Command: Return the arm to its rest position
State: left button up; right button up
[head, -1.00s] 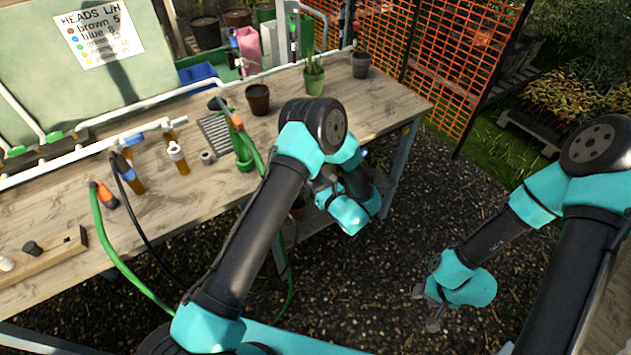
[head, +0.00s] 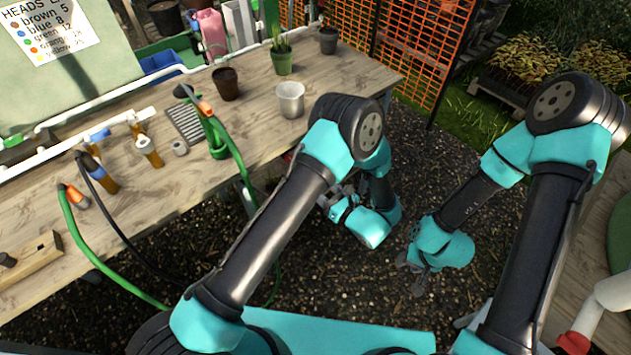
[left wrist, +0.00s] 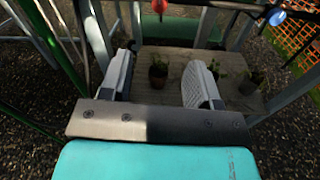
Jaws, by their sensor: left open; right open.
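My left arm reaches out over the front edge of the workbench (head: 150,205), then bends down so that its gripper (head: 336,192) hangs off the bench, partly hidden by the arm. In the left wrist view the left gripper (left wrist: 158,82) has its two pale ribbed fingers wide apart with nothing between them. My right arm comes in from the right, and its gripper (head: 412,270) hangs over the dark gravel, small in the picture, with its fingers apart and nothing seen in them.
The bench bears a brown pot (head: 227,84), a pale metal pot (head: 290,99), a potted plant (head: 282,60) and a green hose (head: 110,255). Potted plants stand on a lower shelf (left wrist: 145,97). Orange netting (head: 415,50) stands behind. Gravel (head: 330,290) lies open between the arms.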

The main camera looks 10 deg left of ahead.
pick_arm(q)
jog(key=shift+s+d, duration=0.45)
jog(key=shift+d, duration=0.1)
jog(key=w+a+f+m+g+h, duration=0.1)
jog(key=a+f+m+h, duration=0.4)
jog(key=m, duration=0.6)
jog(key=w+a+f+m+g+h, duration=0.1)
jog(key=w+a+f+m+h, duration=0.15)
jog(key=a+m+h, duration=0.65)
jog(key=s+a+m+g+h, duration=0.2)
jog(key=s+m+g, duration=0.2)
jog(key=s+m, duration=0.5)
jog(key=s+a+f+m+g+h, duration=0.1)
jog(key=s+a+m+g, duration=0.2)
jog(key=s+m, duration=0.6)
jog(key=shift+s+f+m+g+h, duration=0.15)
jog(key=shift+f+m+g+h, duration=0.45)
jog(key=shift+m, duration=1.8)
